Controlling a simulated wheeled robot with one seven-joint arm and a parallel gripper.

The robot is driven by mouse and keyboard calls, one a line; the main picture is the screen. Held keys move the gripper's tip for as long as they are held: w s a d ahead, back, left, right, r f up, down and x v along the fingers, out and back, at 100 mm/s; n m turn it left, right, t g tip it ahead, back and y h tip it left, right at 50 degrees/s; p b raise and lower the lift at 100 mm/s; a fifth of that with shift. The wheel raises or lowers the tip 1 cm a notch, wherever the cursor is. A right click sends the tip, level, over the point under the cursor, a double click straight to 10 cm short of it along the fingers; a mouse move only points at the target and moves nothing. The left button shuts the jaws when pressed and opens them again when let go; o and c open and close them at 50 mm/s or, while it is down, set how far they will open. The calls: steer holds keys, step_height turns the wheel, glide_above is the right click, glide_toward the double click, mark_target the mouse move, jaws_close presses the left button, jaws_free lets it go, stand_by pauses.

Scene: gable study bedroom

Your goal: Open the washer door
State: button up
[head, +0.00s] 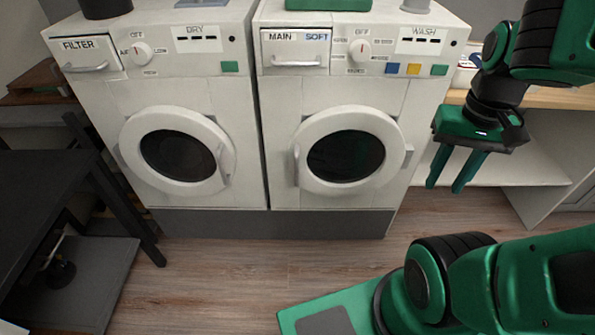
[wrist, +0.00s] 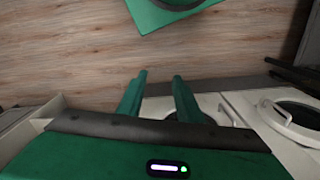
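The washer (head: 350,100) is the right-hand white machine, marked WASH. Its round door (head: 345,187) has a white ring and dark glass and looks closed. The door handle (head: 296,165) is on the ring's left side; a hinge piece (head: 408,157) is on the right. My gripper (head: 444,187) hangs right of the washer door, fingers pointing down, apart from the handle. Its two green fingers are spread with nothing between them.
A dryer (head: 90,95) with a closed round door stands left of the washer. A dark table (head: 45,190) is at the left. A shelf unit (head: 540,150) with a wooden top stands right of the washer.

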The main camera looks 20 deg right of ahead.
steer(key=w+a+f+n+h, duration=0.15)
steer(key=w+f, duration=0.25)
steer(key=w, duration=0.9)
steer(key=n+t, duration=0.4)
glide_toward(297, 169)
steer(key=f, duration=0.1)
steer(key=shift+m+y, duration=0.25)
steer(key=shift+y, duration=0.2)
steer(key=shift+d+x, duration=0.2)
steer(key=shift+x, duration=2.45)
steer(key=shift+d+x, duration=0.2)
steer(key=shift+x, duration=2.45)
steer(key=shift+w, duration=0.2)
